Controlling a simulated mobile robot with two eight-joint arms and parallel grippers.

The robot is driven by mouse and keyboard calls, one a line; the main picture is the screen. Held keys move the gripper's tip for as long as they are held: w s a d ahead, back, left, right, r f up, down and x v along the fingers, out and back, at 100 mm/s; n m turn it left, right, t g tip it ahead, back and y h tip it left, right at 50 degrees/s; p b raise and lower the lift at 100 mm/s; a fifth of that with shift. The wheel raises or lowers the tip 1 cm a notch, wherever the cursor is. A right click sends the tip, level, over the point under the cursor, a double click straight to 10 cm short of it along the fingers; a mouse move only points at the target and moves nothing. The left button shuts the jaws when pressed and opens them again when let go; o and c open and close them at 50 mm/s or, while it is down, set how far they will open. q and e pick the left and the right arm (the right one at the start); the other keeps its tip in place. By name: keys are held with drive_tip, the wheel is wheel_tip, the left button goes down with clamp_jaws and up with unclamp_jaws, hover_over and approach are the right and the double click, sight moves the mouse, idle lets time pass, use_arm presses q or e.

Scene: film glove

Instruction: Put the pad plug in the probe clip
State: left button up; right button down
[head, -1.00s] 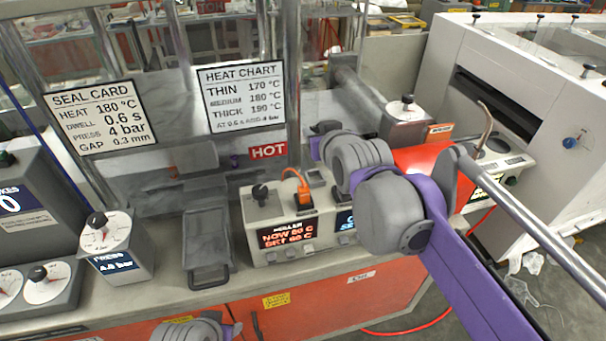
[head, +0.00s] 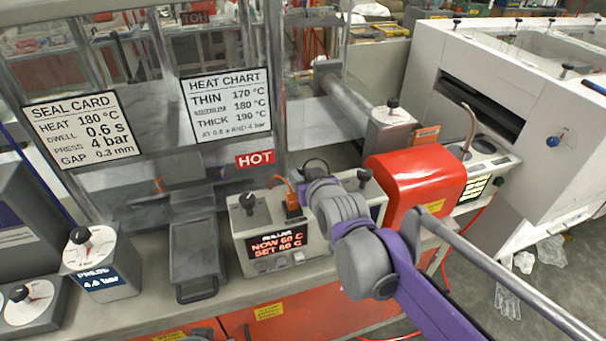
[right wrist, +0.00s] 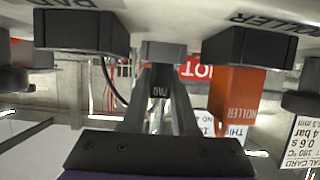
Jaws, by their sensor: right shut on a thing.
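In the right wrist view, which is upside down, my right gripper (right wrist: 162,100) is shut on a dark plug marked PAD, the pad plug (right wrist: 157,91). A light grey block between the two dark sockets, seemingly the probe clip (right wrist: 165,50), lies just beyond my fingertips. The plug's end is hidden, so I cannot tell if it sits in the clip or only lines up with it. The dark socket beside the PAD lettering (right wrist: 80,31) looks empty. In the head view my right wrist covers the plug and clip above the controller box (head: 270,243).
An orange ROLLER plug (right wrist: 236,95) stands in the other socket, close beside my fingers; it also shows in the head view (head: 291,205). A black knob (head: 248,203) is left of it. A red cover (head: 415,178) stands right of the box. A grey tray (head: 195,255) lies left.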

drive_tip(key=shift+f, duration=0.15)
drive_tip(key=c, duration=1)
unclamp_jaws()
drive_tip(key=shift+s+r, duration=0.1)
drive_tip(key=shift+r, duration=0.15)
drive_tip(key=v, duration=1.2)
drive_tip(key=s+d+f+m+g+h, duration=0.1)
drive_tip(key=s+d+f+g, duration=0.1)
drive_tip(key=s+d+f, duration=0.2)
drive_tip(key=s+d+f+m+g+h, duration=0.1)
drive_tip(key=s+d+f+g, duration=0.2)
drive_tip(key=s+f, duration=0.6)
drive_tip(key=s+d+f+m+g+h, duration=0.1)
drive_tip(key=s+d+f+g+h, duration=0.1)
drive_tip(key=s+d+f, duration=0.4)
drive_tip(key=shift+s+d+f+m+g+p, duration=0.1)
drive_tip(key=shift+d+f+g, duration=0.1)
drive_tip(key=shift+f, duration=0.5)
drive_tip(key=shift+s+d+f+m+g+p, duration=0.1)
drive_tip(key=shift+d+f+p, duration=0.1)
drive_tip(key=shift+f, duration=0.5)
drive_tip(key=shift+s+d+f+m+g+p, duration=0.1)
drive_tip(key=shift+d+f, duration=0.15)
drive_tip(key=shift+f, duration=0.45)
drive_tip(key=shift+w, duration=0.1)
